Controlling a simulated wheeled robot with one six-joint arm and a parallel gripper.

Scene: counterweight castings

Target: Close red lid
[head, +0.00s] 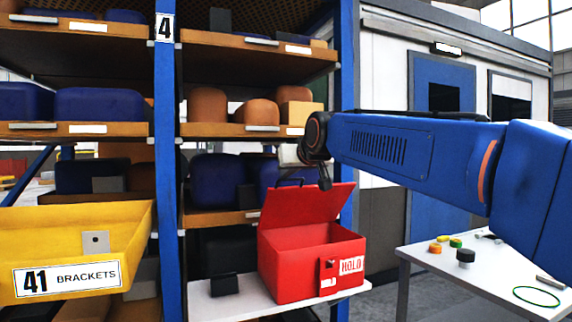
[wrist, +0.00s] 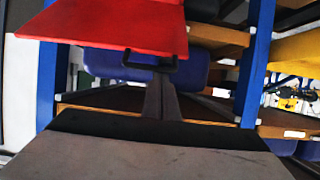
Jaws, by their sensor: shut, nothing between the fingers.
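A red box (head: 292,274) with a HOLD label and a latch on its front stands on a white shelf. Its red lid (head: 305,205) is raised open, tilted up at the back, with a dark handle (head: 289,182) at its top edge. The lid fills the upper left of the wrist view (wrist: 110,22), with its handle (wrist: 150,66) below the edge. My gripper (head: 325,184) is at the lid's upper edge in the head view; contact cannot be told. In the wrist view, its dark fingers (wrist: 161,98) are shut and empty, close to the handle.
A rack with a blue post (head: 167,180) and loaded shelves stands behind the box. A yellow brackets bin (head: 75,250) is at left. A black block (head: 224,285) sits left of the box. A white table (head: 480,285) with small parts is at right.

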